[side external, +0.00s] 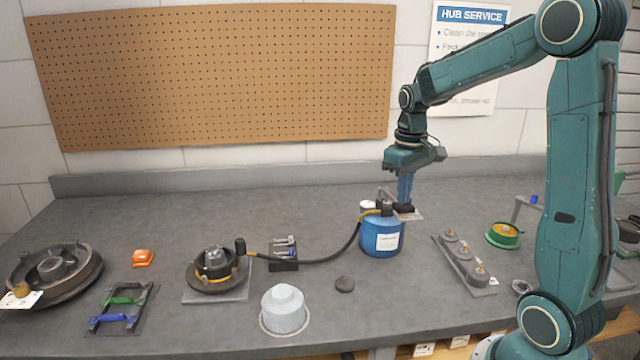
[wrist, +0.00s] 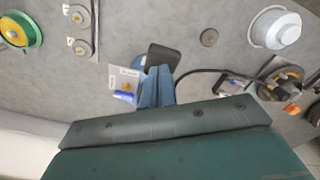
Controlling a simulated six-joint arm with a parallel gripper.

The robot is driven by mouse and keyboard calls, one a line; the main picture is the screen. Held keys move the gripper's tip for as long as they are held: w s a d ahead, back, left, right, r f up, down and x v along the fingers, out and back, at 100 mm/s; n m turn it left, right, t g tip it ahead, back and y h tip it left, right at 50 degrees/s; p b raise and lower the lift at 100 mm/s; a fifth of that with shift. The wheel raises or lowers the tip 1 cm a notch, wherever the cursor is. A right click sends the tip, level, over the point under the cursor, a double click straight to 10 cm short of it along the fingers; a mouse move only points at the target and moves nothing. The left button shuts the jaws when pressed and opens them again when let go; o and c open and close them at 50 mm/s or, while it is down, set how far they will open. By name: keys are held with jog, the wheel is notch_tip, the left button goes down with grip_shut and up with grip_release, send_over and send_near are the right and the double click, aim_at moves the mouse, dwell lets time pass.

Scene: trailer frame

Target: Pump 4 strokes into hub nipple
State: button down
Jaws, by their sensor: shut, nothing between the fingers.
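The blue grease pump (side external: 382,238) with a white label stands on the bench. A black pad (side external: 403,208), apparently its lever end, lies beside its top; the pad also shows in the wrist view (wrist: 163,57). My gripper (side external: 405,205) points down with its blue fingers shut and empty, tips at or just above the pad; contact is unclear. In the wrist view the fingers (wrist: 156,84) overlap the pad's near edge. A black hose (side external: 320,260) runs left from the pump to a black end piece (side external: 240,246) beside the hub (side external: 213,268). The nipple itself is too small to tell.
A white cap-shaped part (side external: 284,309) and a dark disc (side external: 345,284) stand in front of the hose. A tray with several small fittings (side external: 463,262) and a green ring (side external: 503,235) lie right. A large drum (side external: 55,272) stands far left. The bench's back strip is clear.

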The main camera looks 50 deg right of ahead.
aim_at(403, 212)
jog(key=shift+s+a+f, duration=0.1)
jog(key=shift+f, duration=0.6)
jog(key=shift+s+a+f, duration=0.1)
jog(key=shift+f, duration=0.9)
jog(key=shift+f, duration=1)
jog(key=shift+r, duration=0.1)
